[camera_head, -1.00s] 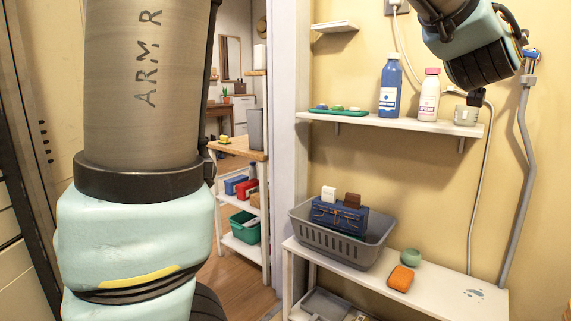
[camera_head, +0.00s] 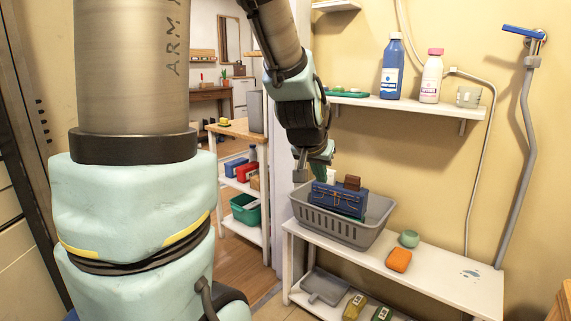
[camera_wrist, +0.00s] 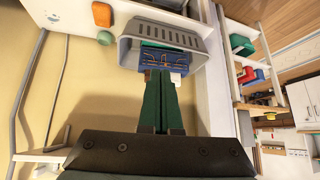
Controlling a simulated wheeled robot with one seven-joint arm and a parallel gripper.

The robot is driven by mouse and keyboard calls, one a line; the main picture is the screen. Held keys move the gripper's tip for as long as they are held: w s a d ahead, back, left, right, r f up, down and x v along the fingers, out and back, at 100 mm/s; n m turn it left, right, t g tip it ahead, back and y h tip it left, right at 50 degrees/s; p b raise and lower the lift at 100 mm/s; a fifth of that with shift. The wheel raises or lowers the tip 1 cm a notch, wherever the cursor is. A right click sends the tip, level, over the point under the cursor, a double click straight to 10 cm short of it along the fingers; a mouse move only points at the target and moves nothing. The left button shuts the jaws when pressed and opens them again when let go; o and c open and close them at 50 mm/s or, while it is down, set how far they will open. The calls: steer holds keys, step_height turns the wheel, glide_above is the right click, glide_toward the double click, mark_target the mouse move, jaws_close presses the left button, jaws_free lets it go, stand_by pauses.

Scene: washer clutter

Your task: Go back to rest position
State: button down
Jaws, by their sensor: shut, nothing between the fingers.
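My gripper (camera_head: 321,165) hangs at the end of my arm, above the left end of the grey basket in the head view. In the wrist view its two green fingers (camera_wrist: 160,100) lie together, shut with nothing between them, pointing toward the basket. The grey basket (camera_head: 350,230) stands on the white bench. A blue box (camera_head: 338,200) sits in it, with a brown item (camera_head: 352,182) at its top. A white item shows beside the fingertips, partly hidden by them.
A wall shelf (camera_head: 415,104) holds a blue bottle (camera_head: 392,70), a pink-capped bottle (camera_head: 431,78) and a glass (camera_head: 468,96). An orange sponge (camera_head: 398,260) and a green bowl (camera_head: 408,239) lie on the bench (camera_head: 440,277). A grey pipe (camera_head: 523,150) runs down the right wall. The doorway is at left.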

steer(key=s+a+f+n+g+y, duration=0.2)
steer(key=s+a+f+g, duration=0.15)
steer(key=s+a, duration=0.35)
steer(key=s+a+f+n+g+y, duration=0.1)
steer(key=s+a+f+n+g, duration=0.1)
steer(key=s+a+f, duration=0.45)
step_height(320, 180, up, 20)
steer(key=w+a+p, duration=0.1)
steer(key=w+p, duration=0.1)
steer(key=p, duration=1.6)
steer(key=shift+a+p, duration=0.2)
steer(key=shift+p, duration=0.1)
steer(key=shift+d, duration=0.1)
